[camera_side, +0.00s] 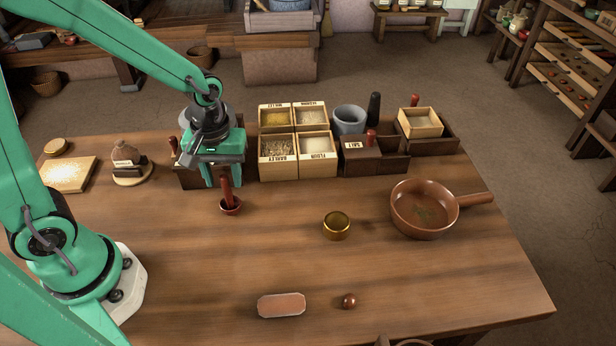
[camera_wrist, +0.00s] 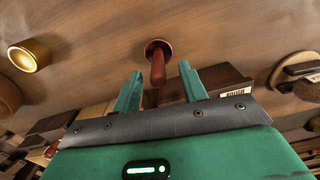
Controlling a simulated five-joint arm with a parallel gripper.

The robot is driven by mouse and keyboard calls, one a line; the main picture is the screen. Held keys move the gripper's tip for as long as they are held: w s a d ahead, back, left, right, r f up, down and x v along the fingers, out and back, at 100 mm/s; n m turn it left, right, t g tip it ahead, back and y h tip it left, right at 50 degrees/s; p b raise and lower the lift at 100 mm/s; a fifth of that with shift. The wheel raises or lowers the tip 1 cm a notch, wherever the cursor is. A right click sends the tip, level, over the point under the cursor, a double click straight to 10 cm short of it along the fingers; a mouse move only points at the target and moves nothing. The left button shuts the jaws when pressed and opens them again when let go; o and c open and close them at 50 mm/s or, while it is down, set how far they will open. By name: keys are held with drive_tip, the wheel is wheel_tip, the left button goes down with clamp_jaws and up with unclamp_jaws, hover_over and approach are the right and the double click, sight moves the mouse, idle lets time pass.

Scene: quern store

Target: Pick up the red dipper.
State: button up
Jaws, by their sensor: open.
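The red dipper (camera_side: 231,207) stands on the wooden table, its small round cup down and its handle pointing up. My gripper (camera_side: 223,182) is above it, fingers pointing down and apart. In the wrist view the dipper (camera_wrist: 157,65) lies ahead of my open gripper (camera_wrist: 160,72), and the end of its handle appears between the two green fingertips. I cannot tell whether either finger touches the handle. The top of the handle is close to the fingers in the side view.
A dark wooden box (camera_side: 190,178) stands just behind the dipper. Labelled grain boxes (camera_side: 278,168) are to its right. A brass cup (camera_side: 336,226) and a brown pan (camera_side: 424,208) stand further right. The table in front of the dipper is clear.

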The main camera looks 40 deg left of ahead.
sight(231, 208)
drive_tip(key=shift+f, duration=2.45)
clamp_jaws()
